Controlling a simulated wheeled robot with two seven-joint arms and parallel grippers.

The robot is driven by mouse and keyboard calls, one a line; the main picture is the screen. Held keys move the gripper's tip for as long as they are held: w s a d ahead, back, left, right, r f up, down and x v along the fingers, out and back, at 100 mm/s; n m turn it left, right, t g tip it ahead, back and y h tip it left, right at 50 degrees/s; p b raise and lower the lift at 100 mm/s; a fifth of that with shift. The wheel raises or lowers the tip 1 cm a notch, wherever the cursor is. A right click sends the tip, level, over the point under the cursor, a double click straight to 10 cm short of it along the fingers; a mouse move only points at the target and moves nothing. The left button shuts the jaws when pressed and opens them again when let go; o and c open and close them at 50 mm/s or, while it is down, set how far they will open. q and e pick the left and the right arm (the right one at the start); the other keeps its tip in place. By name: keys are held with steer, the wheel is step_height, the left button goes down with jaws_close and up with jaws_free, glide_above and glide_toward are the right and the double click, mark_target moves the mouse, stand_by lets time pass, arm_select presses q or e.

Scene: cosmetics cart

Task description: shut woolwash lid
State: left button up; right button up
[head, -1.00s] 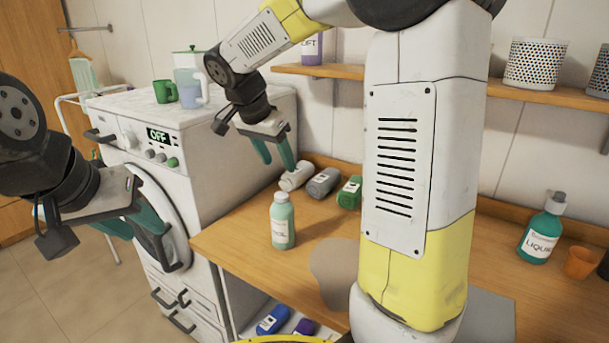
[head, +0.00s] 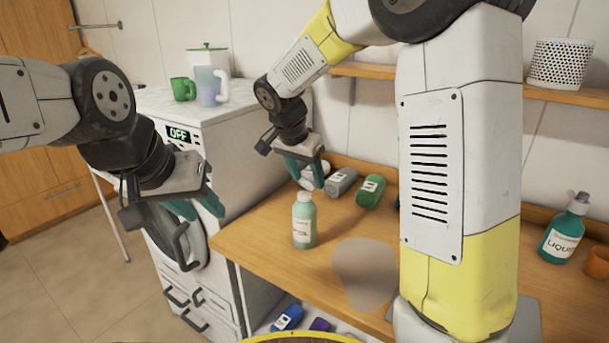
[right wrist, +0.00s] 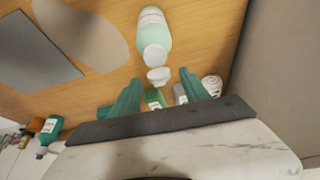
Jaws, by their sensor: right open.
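A pale mint bottle with a white top and a dark-printed label (head: 304,224) stands upright near the table's left edge; I take it for the woolwash, though its label is too small to read. In the right wrist view the bottle (right wrist: 154,38) points toward me, with a white round piece (right wrist: 158,75) at its top between the fingers. I cannot tell whether the lid is hinged open. My right gripper (head: 310,183) is open and empty, above and behind the bottle. My left gripper (head: 198,210) looks open and empty in front of the washing machine, left of the table.
A white, a grey (head: 342,181) and a green bottle (head: 370,190) lie behind the standing one. The wooden table (head: 255,240) has a beige patch (head: 363,272). A liquid bottle (head: 564,230) stands far right. The washing machine (head: 220,135) carries mugs and a jug.

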steer(key=shift+f, duration=0.3)
jaws_close()
steer(key=shift+s+a+f+t+h, duration=0.1)
steer(key=shift+s+a+t+h, duration=0.1)
steer(key=shift+t+h, duration=0.3)
steer(key=shift+s+a+t+h, duration=0.2)
steer(key=shift+t+h, duration=0.1)
steer(key=shift+t, duration=0.4)
steer(key=shift+s+a+f+t+h, duration=0.15)
steer(key=shift+s+f+t+h, duration=0.1)
steer(key=shift+t+h, duration=0.5)
steer(key=shift+s+a+f+t+h, duration=0.15)
steer(key=shift+s+f+t+h, duration=0.1)
steer(key=shift+t+h, duration=0.45)
steer(key=shift+t, duration=0.25)
